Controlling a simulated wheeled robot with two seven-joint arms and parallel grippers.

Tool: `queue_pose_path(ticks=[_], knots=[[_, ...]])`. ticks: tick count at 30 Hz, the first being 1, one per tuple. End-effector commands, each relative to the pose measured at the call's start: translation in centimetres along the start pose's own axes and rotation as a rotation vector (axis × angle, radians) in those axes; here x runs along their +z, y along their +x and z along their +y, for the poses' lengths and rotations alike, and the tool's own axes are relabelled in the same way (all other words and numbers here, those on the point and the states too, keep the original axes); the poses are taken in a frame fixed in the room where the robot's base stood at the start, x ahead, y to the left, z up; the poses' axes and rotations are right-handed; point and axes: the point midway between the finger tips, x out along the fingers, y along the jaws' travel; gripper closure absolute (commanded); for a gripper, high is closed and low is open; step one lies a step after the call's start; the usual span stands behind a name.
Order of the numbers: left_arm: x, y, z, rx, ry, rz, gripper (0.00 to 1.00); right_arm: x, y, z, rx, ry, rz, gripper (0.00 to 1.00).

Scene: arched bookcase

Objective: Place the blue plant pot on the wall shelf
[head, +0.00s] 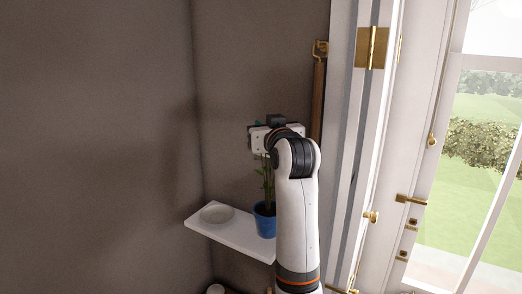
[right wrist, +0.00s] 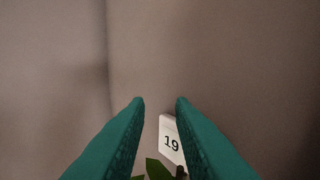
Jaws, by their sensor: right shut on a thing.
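The blue plant pot (head: 264,219) holds a tall green plant and is upright at the right end of the white wall shelf (head: 230,231). I cannot tell whether its base touches the shelf. My right gripper (head: 258,139) is above the pot, at the top of the plant, shut on the plant; my arm hides part of this. In the right wrist view, the teal fingers (right wrist: 160,104) stand a little apart, with green leaves (right wrist: 155,169) low between them. My left gripper is not in view.
A white-framed glass door with brass fittings (head: 371,217) stands to the right. The wall left of the shelf is bare.

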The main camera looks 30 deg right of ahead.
Motion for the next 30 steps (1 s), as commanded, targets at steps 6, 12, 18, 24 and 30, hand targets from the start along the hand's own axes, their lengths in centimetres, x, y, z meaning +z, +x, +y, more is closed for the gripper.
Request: queue_pose_path(ticks=[6,12,18,24,30], knots=[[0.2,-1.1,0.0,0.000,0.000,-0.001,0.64,-2.7,0.0,0.1,0.002,0.000,0.002,1.00],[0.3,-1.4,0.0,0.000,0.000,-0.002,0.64,-4.3,0.0,0.1,0.001,0.001,-0.004,1.00],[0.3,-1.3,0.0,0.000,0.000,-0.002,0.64,-4.3,0.0,0.1,0.001,0.001,-0.005,1.00],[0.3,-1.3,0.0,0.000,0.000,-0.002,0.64,-4.7,0.1,0.2,0.001,0.001,-0.001,0.65],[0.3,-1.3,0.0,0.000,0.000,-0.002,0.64,-4.7,0.1,0.1,0.001,0.001,-0.001,0.56]])
